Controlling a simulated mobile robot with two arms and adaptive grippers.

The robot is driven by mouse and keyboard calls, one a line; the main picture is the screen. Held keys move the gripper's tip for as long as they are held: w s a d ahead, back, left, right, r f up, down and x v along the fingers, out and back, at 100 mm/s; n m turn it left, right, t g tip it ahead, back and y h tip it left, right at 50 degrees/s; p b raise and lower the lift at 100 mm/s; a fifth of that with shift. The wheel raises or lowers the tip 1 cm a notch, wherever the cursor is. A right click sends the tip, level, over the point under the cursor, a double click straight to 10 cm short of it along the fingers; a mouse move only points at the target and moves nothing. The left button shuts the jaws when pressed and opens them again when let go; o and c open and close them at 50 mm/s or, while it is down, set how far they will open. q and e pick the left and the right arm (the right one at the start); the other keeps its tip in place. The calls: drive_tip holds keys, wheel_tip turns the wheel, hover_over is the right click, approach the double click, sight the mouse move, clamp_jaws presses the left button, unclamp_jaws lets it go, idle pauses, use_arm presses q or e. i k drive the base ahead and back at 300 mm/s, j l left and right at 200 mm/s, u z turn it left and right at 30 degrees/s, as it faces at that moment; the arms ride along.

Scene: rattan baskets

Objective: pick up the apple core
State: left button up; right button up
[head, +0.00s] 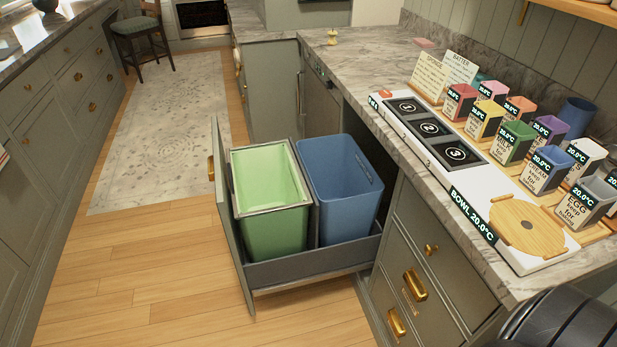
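A small pale yellow thing that looks like the apple core (332,36) stands on the marble counter (365,55), near its far left corner. It is small in the head view, so its detail is hard to tell. Nothing touches it. Neither of my grippers shows in the head view.
An open pull-out drawer (315,268) holds a green bin (275,228) and a blue bin (345,200), jutting into the walkway. A white station (478,188) and several labelled containers stand on the near counter. The wooden floor (140,275) at left is clear. A stool (140,28) stands far back.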

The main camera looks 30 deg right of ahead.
sight(333, 33)
drive_tip(key=i+j+u, duration=0.85)
drive_tip(key=i, duration=0.3)
drive_tip(key=i+z, duration=0.25)
drive_tip(key=i, duration=0.25)
drive_tip(key=i+j+z, duration=0.2)
drive_tip(key=i, duration=0.35)
drive_tip(key=i+l+z, duration=0.2)
drive_tip(key=i+z, duration=0.25)
drive_tip(key=i, duration=0.5)
drive_tip(key=i+j+z, duration=0.15)
drive_tip(key=i+z, duration=0.3)
drive_tip(key=i, duration=0.5)
drive_tip(key=i+l+z, duration=0.1)
drive_tip(key=i+z, duration=0.25)
drive_tip(key=i+j+z, duration=0.1)
drive_tip(key=i+z, duration=0.3)
drive_tip(key=i+j+z, duration=0.2)
drive_tip(key=i+z, duration=0.15)
drive_tip(key=i, duration=0.15)
